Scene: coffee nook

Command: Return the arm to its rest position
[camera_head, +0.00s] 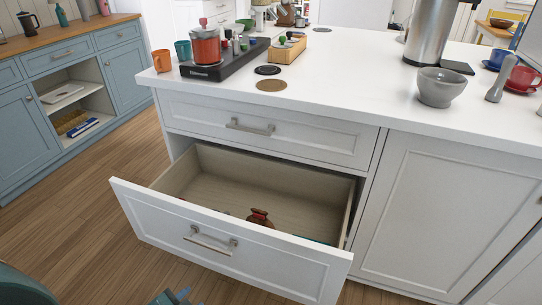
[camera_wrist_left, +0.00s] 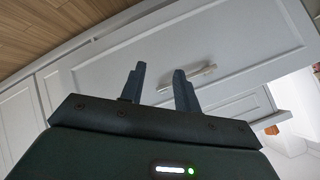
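My left gripper (camera_head: 172,298) shows only as fingertips at the bottom edge of the head view, below the open lower drawer (camera_head: 215,245). In the left wrist view my left gripper (camera_wrist_left: 157,80) has its two fingers apart with nothing between them. A drawer handle (camera_wrist_left: 198,74) lies behind the right-hand finger in that view; I cannot tell the gap. The lower drawer is pulled far out; its handle (camera_head: 210,241) is free in the head view. My right gripper is in neither view.
A reddish-brown jar (camera_head: 260,218) lies in the open drawer, partly hidden by its front. The white counter (camera_head: 340,100) holds a grey bowl (camera_head: 441,86), a dark scale or base (camera_head: 225,62) and cups. Wooden floor (camera_head: 80,225) is clear at the left.

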